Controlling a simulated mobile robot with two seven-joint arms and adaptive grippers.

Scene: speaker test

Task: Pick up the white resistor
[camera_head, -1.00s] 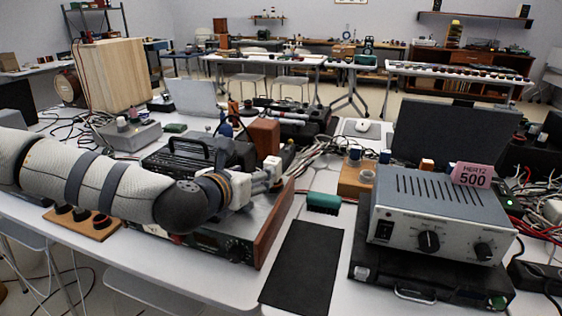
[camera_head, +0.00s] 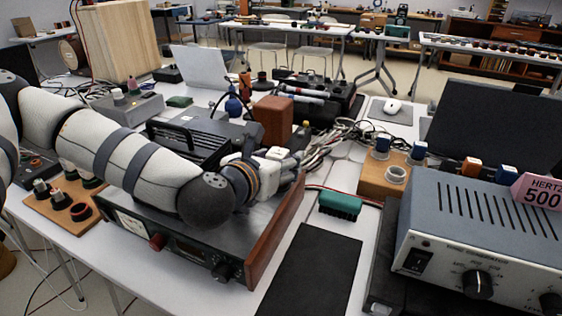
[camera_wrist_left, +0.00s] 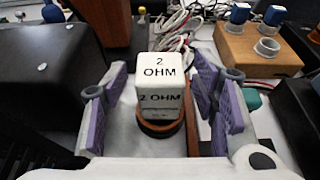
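The white resistor is a white block marked "2 OHM" (camera_wrist_left: 163,68). In the left wrist view it sits on a round orange-brown and dark base (camera_wrist_left: 158,126). My left gripper (camera_wrist_left: 162,100) is open, with its purple-padded fingers on either side of the block and visible gaps to both. In the head view the left gripper (camera_head: 268,166) is over the right end of the dark equipment case, and the white block (camera_head: 276,153) shows just beyond it, partly hidden. My right gripper is in neither view.
The wood-sided case (camera_head: 272,232) lies under my left arm. A brown block (camera_head: 273,120) and tangled cables (camera_head: 342,135) are close behind the gripper. A green brush-like item (camera_head: 340,205), a black mat (camera_head: 312,270) and a grey generator (camera_head: 480,235) are to the right.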

